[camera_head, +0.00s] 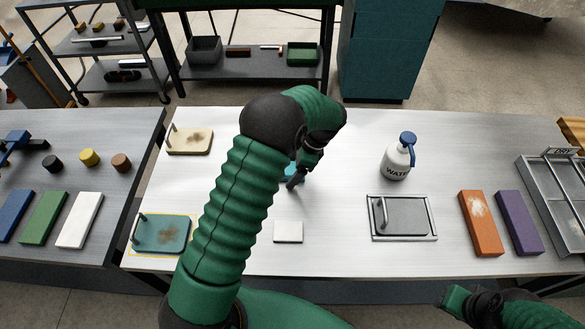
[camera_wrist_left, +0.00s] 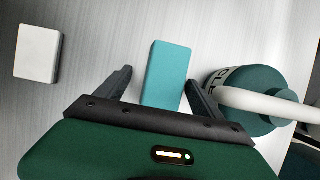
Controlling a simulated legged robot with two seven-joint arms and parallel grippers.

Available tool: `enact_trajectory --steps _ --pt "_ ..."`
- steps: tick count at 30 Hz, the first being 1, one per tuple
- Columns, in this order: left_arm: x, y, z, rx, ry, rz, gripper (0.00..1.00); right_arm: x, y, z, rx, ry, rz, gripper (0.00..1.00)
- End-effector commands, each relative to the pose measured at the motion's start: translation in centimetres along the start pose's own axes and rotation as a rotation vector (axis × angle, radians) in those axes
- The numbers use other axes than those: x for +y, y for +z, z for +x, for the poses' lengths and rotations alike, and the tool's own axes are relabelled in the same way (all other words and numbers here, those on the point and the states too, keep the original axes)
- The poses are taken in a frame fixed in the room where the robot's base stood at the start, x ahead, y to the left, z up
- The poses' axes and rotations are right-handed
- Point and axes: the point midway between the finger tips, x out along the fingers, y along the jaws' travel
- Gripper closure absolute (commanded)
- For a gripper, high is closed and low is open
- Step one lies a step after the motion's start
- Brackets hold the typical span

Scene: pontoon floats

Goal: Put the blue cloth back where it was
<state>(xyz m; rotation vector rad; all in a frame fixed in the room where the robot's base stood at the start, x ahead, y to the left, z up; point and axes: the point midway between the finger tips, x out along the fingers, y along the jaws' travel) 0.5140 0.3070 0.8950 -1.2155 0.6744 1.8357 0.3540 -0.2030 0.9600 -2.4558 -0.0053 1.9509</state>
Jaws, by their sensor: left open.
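A teal-blue flat block-shaped piece (camera_wrist_left: 167,75), which may be the blue cloth, lies on the pale bench top. In the head view only a bit of it (camera_head: 292,171) shows past my left arm. My left gripper (camera_wrist_left: 158,80) is open, its fingers spread to either side of the piece with gaps. In the head view the left gripper (camera_head: 297,180) is mostly hidden by its own wrist. A darker blue slab (camera_head: 15,215) lies on the left bench. My right gripper (camera_head: 457,300) is at the bottom right, away from these; its jaws are unclear.
A teal bottle with a white handle (camera_wrist_left: 248,105) stands close right of the left gripper. A white block (camera_head: 288,231), a handled plate (camera_head: 403,217), a WATER bottle (camera_head: 397,160), orange (camera_head: 480,224) and purple (camera_head: 518,222) slabs stand around. A grey rack (camera_head: 555,200) is far right.

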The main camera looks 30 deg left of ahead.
Motion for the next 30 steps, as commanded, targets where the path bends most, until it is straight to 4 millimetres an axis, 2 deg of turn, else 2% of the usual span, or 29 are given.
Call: enact_trajectory --steps 5,12,15,20,23,26,30 --pt "-0.1 0.0 -2.1 0.004 -0.004 -0.001 0.23 0.0 0.0 0.1 0.0 0.0 -0.001 0.66" --pt "-0.1 -0.1 -8.4 0.004 -0.005 0.0 0.23 0.0 0.0 0.1 0.0 0.0 -0.001 0.66" --pt "0.0 -0.2 -10.5 0.002 -0.004 0.001 0.23 0.0 0.0 0.1 0.0 0.0 -0.001 0.66" --pt "0.2 -0.1 -12.0 0.01 -0.003 -0.01 0.23 0.0 0.0 0.1 0.0 0.0 0.0 0.66" --pt "1.9 -0.3 -11.9 0.068 -0.013 -0.087 0.23 0.0 0.0 0.1 0.0 0.0 0.0 0.66" --pt "5.7 -0.5 -11.2 0.189 -0.019 -0.267 0.23 0.0 0.0 0.1 0.0 0.0 -0.001 0.66" --pt "12.5 -0.2 -9.5 0.384 0.013 -0.612 0.23 0.0 0.0 0.1 0.0 0.0 -0.001 0.66"
